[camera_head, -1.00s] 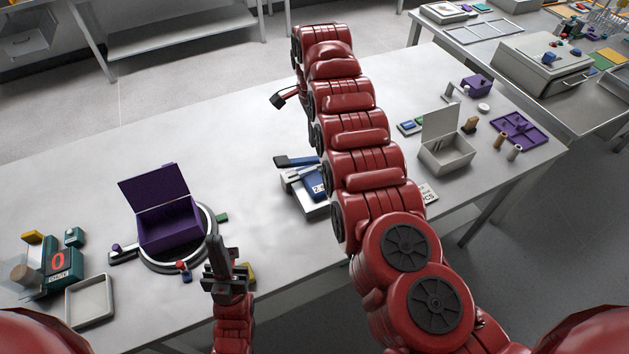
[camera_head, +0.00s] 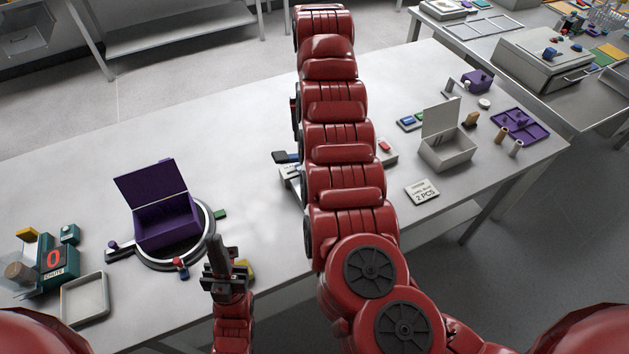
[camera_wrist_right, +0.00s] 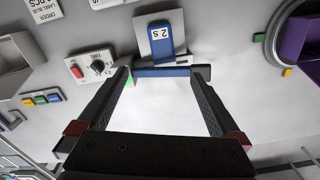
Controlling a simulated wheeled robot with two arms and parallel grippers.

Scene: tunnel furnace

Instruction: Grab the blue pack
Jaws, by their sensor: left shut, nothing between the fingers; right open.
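In the right wrist view a blue piece (camera_wrist_right: 163,42) marked "2 S" lies on a grey plate (camera_wrist_right: 145,50), with a blue and black bar (camera_wrist_right: 175,72) across its near end. I cannot tell whether this is a loose pack or part of a device. My right gripper (camera_wrist_right: 163,80) is open, its fingertips close to the bar; contact is unclear. In the head view my right arm hides that gripper and most of the blue piece; the plate's left edge (camera_head: 288,174) shows. My left gripper (camera_head: 226,262) is shut and empty, near the table's front edge.
An open purple box (camera_head: 165,222) sits on a round stand at left, near a teal counter (camera_head: 55,262) and grey tray (camera_head: 85,300). A card (camera_head: 422,192), an open grey box (camera_head: 447,152) and a purple tray (camera_head: 520,125) are at right. The table's back left is clear.

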